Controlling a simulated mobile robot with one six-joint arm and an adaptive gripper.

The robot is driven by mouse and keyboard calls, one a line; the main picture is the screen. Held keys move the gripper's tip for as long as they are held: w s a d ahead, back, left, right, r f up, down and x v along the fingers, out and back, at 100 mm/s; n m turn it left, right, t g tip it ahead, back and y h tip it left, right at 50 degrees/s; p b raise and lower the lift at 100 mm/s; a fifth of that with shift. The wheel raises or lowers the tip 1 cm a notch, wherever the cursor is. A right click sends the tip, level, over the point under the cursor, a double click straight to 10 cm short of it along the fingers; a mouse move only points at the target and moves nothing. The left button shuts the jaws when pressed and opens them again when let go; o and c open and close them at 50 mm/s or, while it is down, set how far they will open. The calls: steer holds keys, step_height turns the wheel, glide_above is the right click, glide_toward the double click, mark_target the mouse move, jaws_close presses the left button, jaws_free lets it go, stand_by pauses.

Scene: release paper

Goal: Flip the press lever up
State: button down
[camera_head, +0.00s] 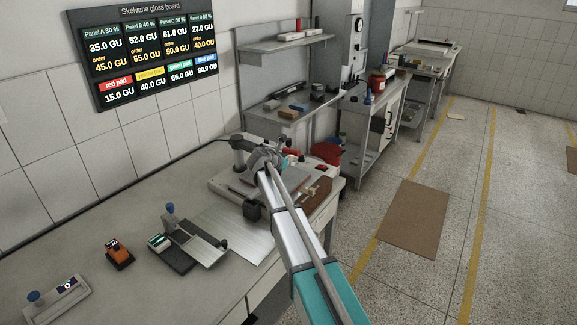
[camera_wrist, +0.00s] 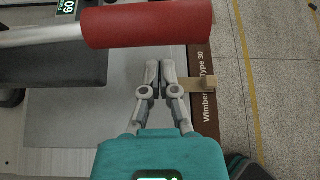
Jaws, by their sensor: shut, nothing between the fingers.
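The press lever's red grip (camera_wrist: 145,24) crosses the top of the wrist view, with its metal rod (camera_wrist: 40,36) running off to the left. In the head view a red shape that looks like the grip (camera_head: 326,152) shows just right of my gripper (camera_head: 264,157). The press (camera_head: 238,145) stands at the table's far end, partly hidden behind my arm. In the wrist view my gripper (camera_wrist: 160,72) is shut and empty, its fingertips just below the red grip in the picture. I cannot tell whether they touch it.
An orange device (camera_head: 118,252) and a dark device with a metal arm (camera_head: 190,250) stand on the near table (camera_head: 75,222). Shelves (camera_head: 285,45) rise behind. The floor at right is open.

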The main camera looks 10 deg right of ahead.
steer(key=shift+w+r+p, duration=0.2)
steer(key=shift+r+p, duration=0.55)
steer(key=shift+r, duration=0.25)
steer(key=shift+d, duration=0.1)
